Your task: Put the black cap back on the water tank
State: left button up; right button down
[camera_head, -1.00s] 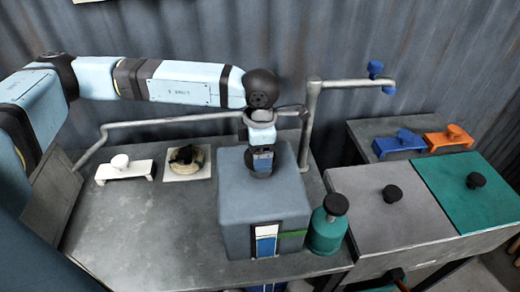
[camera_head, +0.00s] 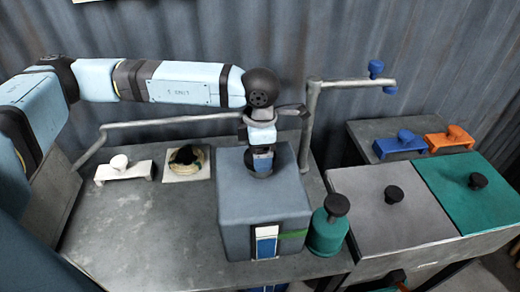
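The water tank (camera_head: 235,210) is a blue-grey box with a gauge window on its front, in the middle of the table. My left arm comes in from the left, and my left gripper (camera_head: 261,168) points down at the tank's top, at its middle. A small dark piece shows at the fingertips, close to or touching the top. I cannot tell whether it is the black cap or part of the gripper. The wrist and fingers hide the spot beneath, and the finger gap is not visible. My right gripper is not in view.
A green bottle (camera_head: 327,235) with a black top stands right of the tank. A grey pipe (camera_head: 310,130) rises behind it. Black-knobbed grey (camera_head: 365,215) and green (camera_head: 450,185) lids lie right. A white holder (camera_head: 125,174) and a pad with a dark item (camera_head: 187,162) lie left.

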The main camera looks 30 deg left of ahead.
pick_arm(q)
jog(key=shift+f+b, duration=0.75)
jog(key=shift+b, duration=0.05)
dwell(0.8)
jog(key=o, duration=0.9)
jog(key=shift+c, duration=0.2)
jog(key=shift+r, duration=0.15)
jog(key=shift+r+p, duration=1.5)
jog(key=shift+r, duration=2.4)
